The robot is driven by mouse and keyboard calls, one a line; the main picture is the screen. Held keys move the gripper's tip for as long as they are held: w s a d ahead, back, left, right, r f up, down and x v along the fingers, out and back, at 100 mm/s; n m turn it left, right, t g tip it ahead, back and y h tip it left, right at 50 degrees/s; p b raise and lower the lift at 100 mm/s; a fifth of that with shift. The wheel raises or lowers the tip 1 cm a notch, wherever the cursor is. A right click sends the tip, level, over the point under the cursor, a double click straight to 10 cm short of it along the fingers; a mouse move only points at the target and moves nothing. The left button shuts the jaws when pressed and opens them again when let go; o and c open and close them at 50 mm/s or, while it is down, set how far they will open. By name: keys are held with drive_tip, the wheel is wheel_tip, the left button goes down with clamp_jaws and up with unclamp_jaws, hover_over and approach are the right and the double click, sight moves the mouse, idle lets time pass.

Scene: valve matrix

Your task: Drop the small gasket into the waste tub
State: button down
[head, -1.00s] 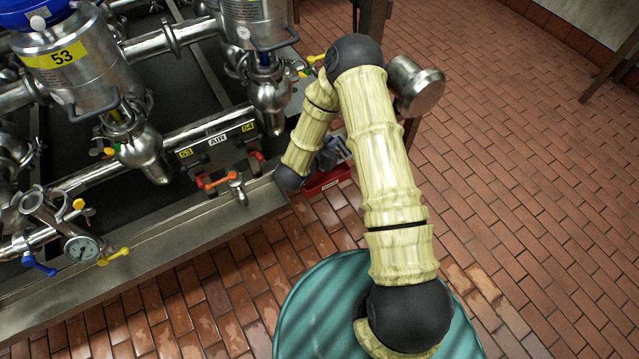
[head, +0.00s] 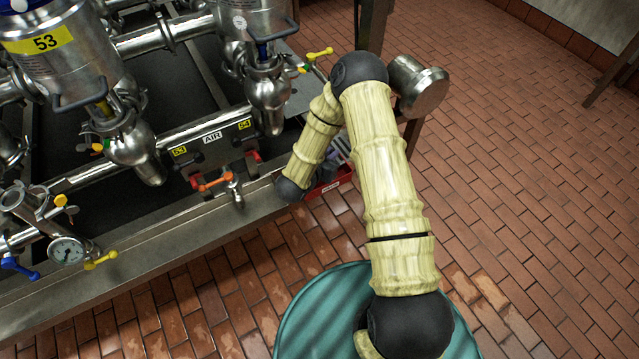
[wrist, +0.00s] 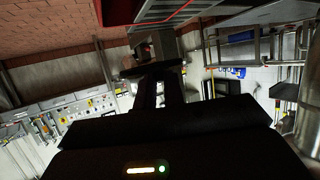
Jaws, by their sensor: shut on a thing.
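My gripper (wrist: 152,66) shows in the wrist view as dark jaws pointing up the picture, closed together. The small gasket is too dark and small to make out clearly between the fingertips. In the head view my arm's forearm and wrist hide the gripper, which is beside the valve frame's right end. I cannot pick out the waste tub with certainty in either view.
A red container (head: 330,186) with grey items sits behind my wrist, by the steel frame's edge (head: 150,243). An orange-handled tap (head: 215,182) and the valve 53 body (head: 62,62) are to the left. Brick floor (head: 520,190) is clear at right.

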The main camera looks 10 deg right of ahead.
drive_tip(key=shift+f, duration=0.15)
drive_tip(key=c, duration=1.4)
unclamp_jaws()
drive_tip(key=shift+c, duration=0.2)
drive_tip(key=p+v, duration=0.3)
drive_tip(key=v, duration=1.4)
drive_tip(key=shift+r+p, duration=0.25)
drive_tip(key=shift+p, duration=0.1)
drive_tip(key=shift+a, duration=0.1)
